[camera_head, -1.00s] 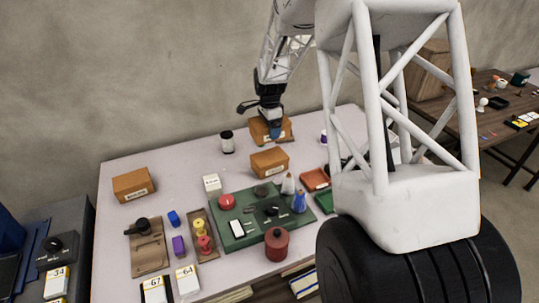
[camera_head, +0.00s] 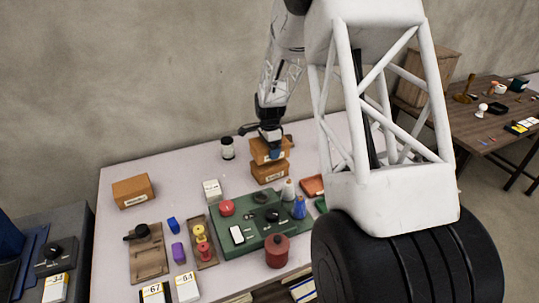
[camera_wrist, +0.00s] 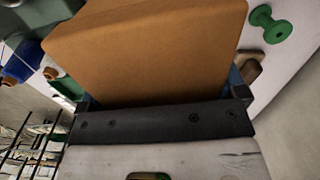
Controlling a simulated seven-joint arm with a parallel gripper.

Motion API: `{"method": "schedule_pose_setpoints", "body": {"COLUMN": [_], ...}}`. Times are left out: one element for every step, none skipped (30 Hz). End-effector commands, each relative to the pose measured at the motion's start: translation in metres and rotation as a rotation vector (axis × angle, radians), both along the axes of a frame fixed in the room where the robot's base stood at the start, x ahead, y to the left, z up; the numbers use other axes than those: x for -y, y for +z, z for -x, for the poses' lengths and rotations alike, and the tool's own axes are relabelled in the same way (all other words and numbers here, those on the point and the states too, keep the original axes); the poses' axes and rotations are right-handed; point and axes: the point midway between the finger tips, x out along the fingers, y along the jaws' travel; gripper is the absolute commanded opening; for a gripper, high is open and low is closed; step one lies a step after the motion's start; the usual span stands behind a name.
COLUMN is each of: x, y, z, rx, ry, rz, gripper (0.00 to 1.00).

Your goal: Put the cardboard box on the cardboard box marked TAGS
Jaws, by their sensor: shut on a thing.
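My gripper (camera_head: 271,149) is shut on a cardboard box (camera_head: 260,155), which also fills the upper middle of the wrist view (camera_wrist: 150,50). The held box is directly over a second cardboard box (camera_head: 269,174) with a pale label on its front. I cannot tell whether the two boxes touch or a thin gap is between them. A third cardboard box (camera_head: 133,190), also labelled, sits at the table's left. The labels are too small to read, so I cannot tell which one says TAGS.
A green board (camera_head: 228,243) with several small things lies in front of the stacked boxes. A dark jar with a white label (camera_head: 228,148) and a white box (camera_head: 212,190) stand to the left. A red canister (camera_head: 277,250) is at the front. The table's back left is clear.

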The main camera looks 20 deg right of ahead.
Motion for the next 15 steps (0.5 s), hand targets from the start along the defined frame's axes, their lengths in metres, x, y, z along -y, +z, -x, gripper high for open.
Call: {"method": "schedule_pose_setpoints", "body": {"x": [0.0, 0.0, 0.0, 0.0, 0.0, 0.0, 0.0, 0.0, 0.0, 0.0, 0.0, 0.0, 0.0, 0.0, 0.0], "y": [-0.005, -0.008, -0.012, -0.016, -0.019, -0.023, -0.026, -0.028, -0.031, -0.032, -0.033, -0.033, -0.033, -0.033, -0.033], "z": [0.0, 0.0, 0.0, 0.0, 0.0, 0.0, 0.0, 0.0, 0.0, 0.0, 0.0, 0.0, 0.0, 0.0, 0.0], "rx": [-0.002, -0.002, -0.002, -0.002, -0.002, -0.002, -0.002, -0.002, -0.001, -0.001, 0.0, 0.0, 0.001, 0.001, 0.001], "ry": [0.0, 0.0, 0.0, 0.0, 0.0, 0.0, 0.0, 0.0, 0.0, 0.0, 0.0, 0.0, 0.0, 0.0, 0.0], "rz": [0.0, 0.0, 0.0, 0.0, 0.0, -0.001, -0.001, 0.0, 0.0, 0.0, 0.0, 0.0, 0.0, 0.0, 0.0], "gripper": [0.57, 0.57, 0.57, 0.57, 0.57, 0.57, 0.57, 0.57, 0.57, 0.57, 0.57, 0.57, 0.57, 0.57, 0.57]}}
